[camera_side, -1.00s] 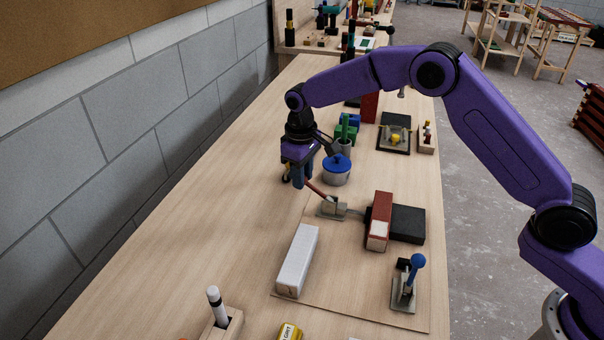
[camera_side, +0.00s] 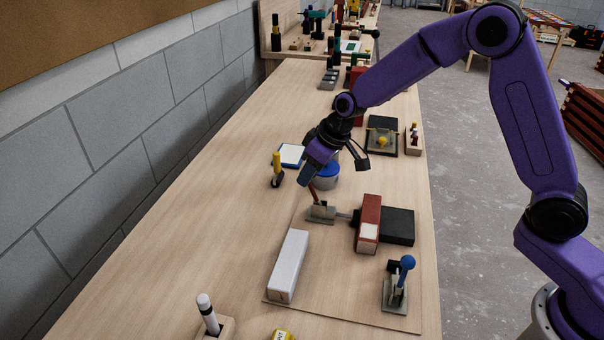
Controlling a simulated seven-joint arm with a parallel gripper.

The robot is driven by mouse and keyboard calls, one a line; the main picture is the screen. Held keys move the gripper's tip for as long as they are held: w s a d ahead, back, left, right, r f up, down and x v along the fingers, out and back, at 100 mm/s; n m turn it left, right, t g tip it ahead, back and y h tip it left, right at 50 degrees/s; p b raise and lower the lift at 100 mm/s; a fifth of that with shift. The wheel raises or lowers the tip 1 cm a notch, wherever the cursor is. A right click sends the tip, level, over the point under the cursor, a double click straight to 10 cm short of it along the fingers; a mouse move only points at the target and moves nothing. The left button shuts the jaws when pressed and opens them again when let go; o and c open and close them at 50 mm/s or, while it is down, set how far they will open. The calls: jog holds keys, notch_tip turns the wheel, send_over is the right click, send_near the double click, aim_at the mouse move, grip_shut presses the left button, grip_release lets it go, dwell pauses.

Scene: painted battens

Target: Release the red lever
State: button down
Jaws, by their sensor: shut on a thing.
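The red lever (camera_side: 316,196) belongs to a grey metal clamp (camera_side: 321,214) on the thin wooden board. The lever stands nearly upright, leaning slightly left. My gripper (camera_side: 311,184) is shut on its upper end and hides the tip. The clamp's rod points right toward a red batten (camera_side: 369,215) with a pale patch on its near end. I cannot tell whether the rod touches the batten. The batten stands against a black block (camera_side: 398,226). A second clamp with an upright blue-knobbed lever (camera_side: 407,263) stands at the board's near right.
A white batten (camera_side: 288,265) lies left on the board. A yellow-handled tool (camera_side: 277,170) and a marker in a wooden block (camera_side: 208,315) stand to the left. The left bench is mostly clear.

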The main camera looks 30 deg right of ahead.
jog(key=shift+s+d, duration=1.05)
jog(key=shift+d, duration=0.1)
jog(key=shift+s+d+f, duration=0.25)
jog(key=shift+s+d, duration=0.25)
jog(key=shift+d, duration=0.1)
jog(key=c, duration=0.9)
grip_release()
jog(key=shift+o, duration=0.2)
jog(key=shift+w+a+r, duration=0.1)
jog(key=shift+a, duration=0.05)
jog(key=shift+r, duration=0.1)
jog(key=v, duration=1.7)
jog(key=shift+r, duration=0.2)
